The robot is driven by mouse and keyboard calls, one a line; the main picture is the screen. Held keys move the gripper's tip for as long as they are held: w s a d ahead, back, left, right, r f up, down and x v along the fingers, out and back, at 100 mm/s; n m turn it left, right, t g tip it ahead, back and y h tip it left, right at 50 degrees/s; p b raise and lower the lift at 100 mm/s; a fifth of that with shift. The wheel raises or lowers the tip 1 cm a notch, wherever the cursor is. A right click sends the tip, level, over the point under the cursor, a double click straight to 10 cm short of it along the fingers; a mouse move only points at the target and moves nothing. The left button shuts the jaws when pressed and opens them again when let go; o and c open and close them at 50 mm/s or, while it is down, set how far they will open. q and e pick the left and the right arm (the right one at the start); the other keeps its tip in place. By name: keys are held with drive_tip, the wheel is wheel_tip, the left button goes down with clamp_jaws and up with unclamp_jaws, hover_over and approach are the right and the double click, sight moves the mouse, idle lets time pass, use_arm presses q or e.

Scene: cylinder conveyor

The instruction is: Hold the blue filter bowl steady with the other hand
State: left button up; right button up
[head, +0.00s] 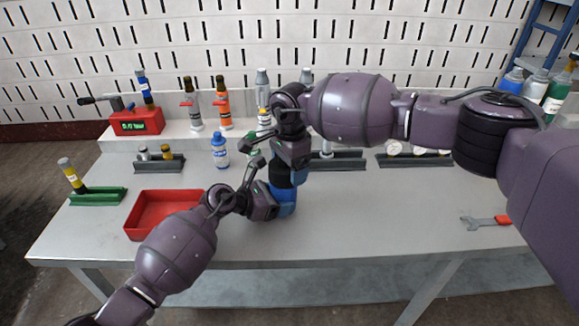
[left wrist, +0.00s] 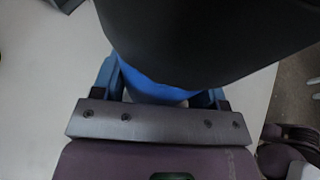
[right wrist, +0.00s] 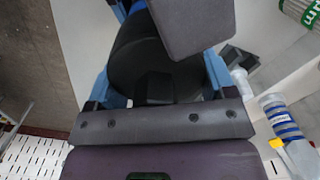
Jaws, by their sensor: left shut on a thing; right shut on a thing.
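The blue filter bowl (head: 284,203) stands upright near the middle of the table, with a black upper part (head: 281,175) on top of it. My left gripper (head: 276,207) is shut on the blue bowl from the left. In the left wrist view the blue bowl (left wrist: 155,88) lies between the fingers, mostly hidden under a large dark part. My right gripper (head: 289,165) is above it, shut on the black upper part. The black part (right wrist: 145,65) also shows between the fingers in the right wrist view. Whether black part and bowl are joined is hidden.
A red tray (head: 135,222) lies left of the bowl. A blue-and-white bottle (head: 220,152) and dark racks (head: 400,160) stand behind. A red-handled wrench (head: 487,221) lies at the right. The table's front middle is clear.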

drive_tip(key=n, duration=0.5)
drive_tip(key=shift+w+a, duration=0.15)
drive_tip(key=shift+a, duration=0.2)
drive_tip(key=o, duration=1)
drive_tip(key=shift+d, duration=0.1)
drive_tip(key=m, duration=0.4)
drive_tip(key=shift+d+m, duration=0.2)
drive_tip(key=shift+m, duration=0.9)
drive_tip(key=shift+s, duration=0.2)
